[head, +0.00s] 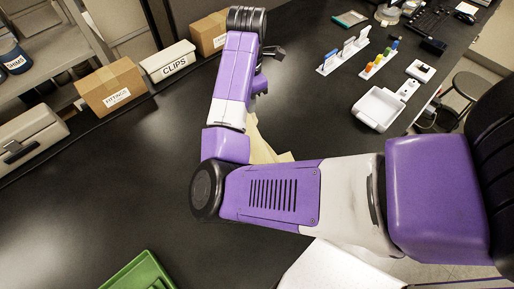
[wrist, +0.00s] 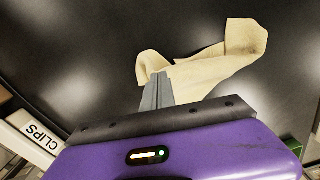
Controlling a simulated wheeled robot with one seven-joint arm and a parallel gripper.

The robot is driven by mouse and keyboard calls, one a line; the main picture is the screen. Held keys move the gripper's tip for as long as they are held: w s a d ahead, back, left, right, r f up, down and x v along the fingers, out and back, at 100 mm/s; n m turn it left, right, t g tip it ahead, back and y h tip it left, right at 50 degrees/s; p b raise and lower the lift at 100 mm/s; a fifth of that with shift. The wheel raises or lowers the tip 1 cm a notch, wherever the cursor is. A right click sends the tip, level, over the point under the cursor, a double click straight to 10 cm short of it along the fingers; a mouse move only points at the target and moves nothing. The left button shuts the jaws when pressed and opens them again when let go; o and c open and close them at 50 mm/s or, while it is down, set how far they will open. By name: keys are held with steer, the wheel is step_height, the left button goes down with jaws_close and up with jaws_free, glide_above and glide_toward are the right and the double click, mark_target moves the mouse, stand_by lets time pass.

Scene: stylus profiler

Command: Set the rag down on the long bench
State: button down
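The rag is a pale yellow crumpled cloth. In the head view the rag (head: 264,150) shows only partly, beside and behind my arm. In the wrist view the rag (wrist: 205,75) spreads from my fingertips to the upper right, with a raised fold at its far end. My gripper (wrist: 157,77) has its two grey fingers close together on the rag's left part. The fingers are hidden by my arm in the head view. The long bench (head: 100,195) is the black top beneath. I cannot tell whether the rag touches it.
A FITTINGS box (head: 112,88), a white CLIPS box (head: 168,62) and another cardboard box (head: 209,33) line the back edge. A green tray (head: 138,272) is at the bottom. A white tray (head: 379,108) and small racks (head: 343,56) stand right. The bench's left middle is clear.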

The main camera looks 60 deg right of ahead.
steer(key=shift+f, duration=0.3)
steer(key=shift+f+b, duration=0.65)
steer(key=shift+f, duration=2.45)
step_height(320, 180, up, 9)
steer(key=p, duration=0.1)
steer(key=shift+p, duration=0.4)
